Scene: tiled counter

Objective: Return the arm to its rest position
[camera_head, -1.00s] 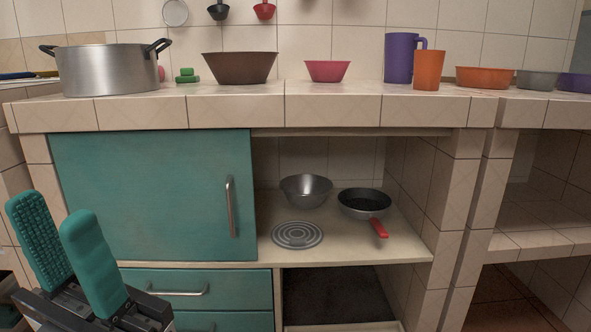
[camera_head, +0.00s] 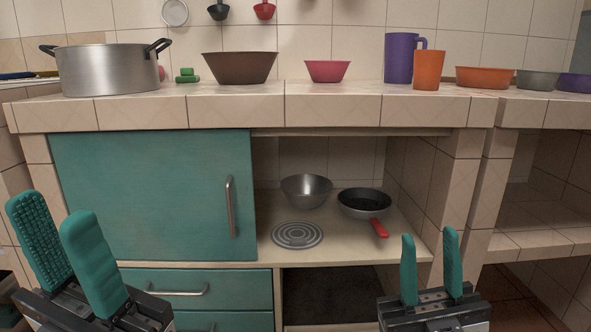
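My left gripper (camera_head: 50,230) is at the lower left in the head view, its two teal fingers pointing up and apart with nothing between them. It is in front of the teal cabinet's left side. My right gripper (camera_head: 430,256) is at the lower right, its two teal fingers upright and apart with nothing between them. It is in front of the shelf's right end and the tiled pillar. Both grippers are clear of the counter and appear to touch nothing.
A teal door (camera_head: 150,200) covers the cabinet's left half. The open shelf holds a metal bowl (camera_head: 306,191), a red-handled pan (camera_head: 364,204) and a round grey trivet (camera_head: 297,235). A pot (camera_head: 108,72), bowls and cups stand on the tiled counter (camera_head: 235,108).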

